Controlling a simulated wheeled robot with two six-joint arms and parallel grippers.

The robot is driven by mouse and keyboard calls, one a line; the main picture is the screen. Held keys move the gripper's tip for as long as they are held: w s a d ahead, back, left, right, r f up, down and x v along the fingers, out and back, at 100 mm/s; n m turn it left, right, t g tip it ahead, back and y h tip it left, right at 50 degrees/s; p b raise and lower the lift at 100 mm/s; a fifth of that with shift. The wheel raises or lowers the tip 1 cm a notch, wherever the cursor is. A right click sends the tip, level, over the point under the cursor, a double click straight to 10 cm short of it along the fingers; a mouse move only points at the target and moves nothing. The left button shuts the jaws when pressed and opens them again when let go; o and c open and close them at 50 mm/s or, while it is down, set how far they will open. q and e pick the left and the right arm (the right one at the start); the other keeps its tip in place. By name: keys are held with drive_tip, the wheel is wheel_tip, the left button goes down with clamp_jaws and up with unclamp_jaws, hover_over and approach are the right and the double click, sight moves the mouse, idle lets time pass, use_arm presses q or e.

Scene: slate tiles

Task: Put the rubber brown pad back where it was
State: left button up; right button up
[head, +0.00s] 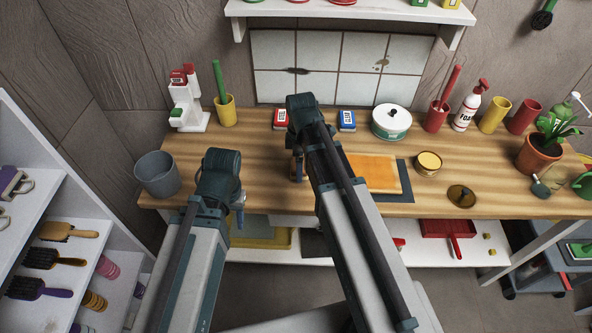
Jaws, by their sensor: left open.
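I cannot pick out the rubber brown pad for certain. A round brown disc (461,196) with a small raised middle lies flat near the table's front edge, right of centre. A dark flat piece (315,243) shows on the lower shelf, partly hidden by my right arm. My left gripper (238,217) is open at the table's front edge, mostly hidden behind its own wrist, with nothing seen in it. My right gripper (297,172) points down over the middle of the table, largely hidden by its arm; its fingers are unclear.
A grey bin (158,175) is at left. The table's left-centre is clear.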

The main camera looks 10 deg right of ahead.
drive_tip(key=shift+f, duration=0.3)
drive_tip(key=shift+r, duration=0.1)
use_arm(q)
drive_tip(key=shift+f, duration=0.2)
use_arm(e)
drive_tip(key=shift+f, duration=0.2)
drive_tip(key=o, duration=0.8)
use_arm(q)
drive_tip(key=shift+f, duration=0.15)
use_arm(e)
drive_tip(key=shift+o, duration=0.2)
drive_tip(key=shift+r, duration=0.2)
